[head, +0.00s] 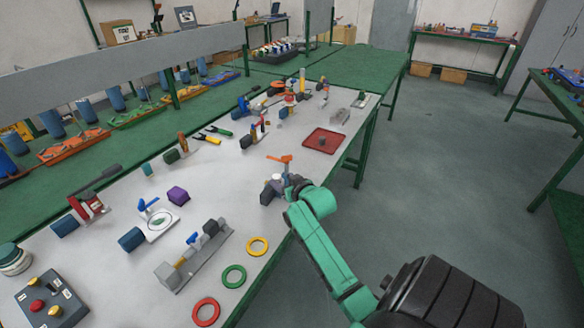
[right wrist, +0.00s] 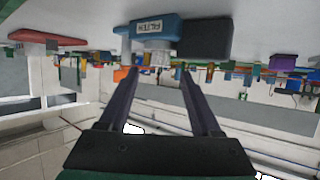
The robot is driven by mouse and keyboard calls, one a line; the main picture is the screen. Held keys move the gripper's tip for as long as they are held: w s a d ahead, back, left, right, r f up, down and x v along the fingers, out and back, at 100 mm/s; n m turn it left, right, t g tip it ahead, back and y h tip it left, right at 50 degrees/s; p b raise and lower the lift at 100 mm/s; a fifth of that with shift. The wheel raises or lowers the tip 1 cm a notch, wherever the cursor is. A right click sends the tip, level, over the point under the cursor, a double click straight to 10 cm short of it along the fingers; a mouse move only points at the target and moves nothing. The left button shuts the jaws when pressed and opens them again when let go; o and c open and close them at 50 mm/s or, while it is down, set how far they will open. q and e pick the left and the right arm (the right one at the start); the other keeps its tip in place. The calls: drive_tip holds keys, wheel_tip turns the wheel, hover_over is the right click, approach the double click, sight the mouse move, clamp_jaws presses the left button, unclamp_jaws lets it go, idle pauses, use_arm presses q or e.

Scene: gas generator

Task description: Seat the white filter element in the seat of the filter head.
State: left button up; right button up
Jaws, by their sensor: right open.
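The filter head is a blue block (right wrist: 152,28) labelled FILTER with a dark block (right wrist: 205,40) beside it. The right wrist view is upside down. A small white piece that looks like the filter element (right wrist: 157,59) stands against the blue block, between the fingertips in the picture. In the head view the white piece (head: 276,178) shows beside the dark block (head: 267,195), below an orange lever (head: 280,158). My right gripper (right wrist: 160,69) is open, its fingers pointing at the filter head. I cannot tell how deep the white piece sits. My left gripper is out of view.
A red tray (head: 324,140) lies farther back on the grey table. A purple block (head: 178,195), a grey fixture (head: 195,255) and yellow (head: 257,246), green (head: 234,275) and red (head: 206,312) rings lie to the left and front. The floor to the right is clear.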

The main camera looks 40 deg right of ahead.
drive_tip(key=v, duration=0.8)
drive_tip(key=shift+r, duration=0.1)
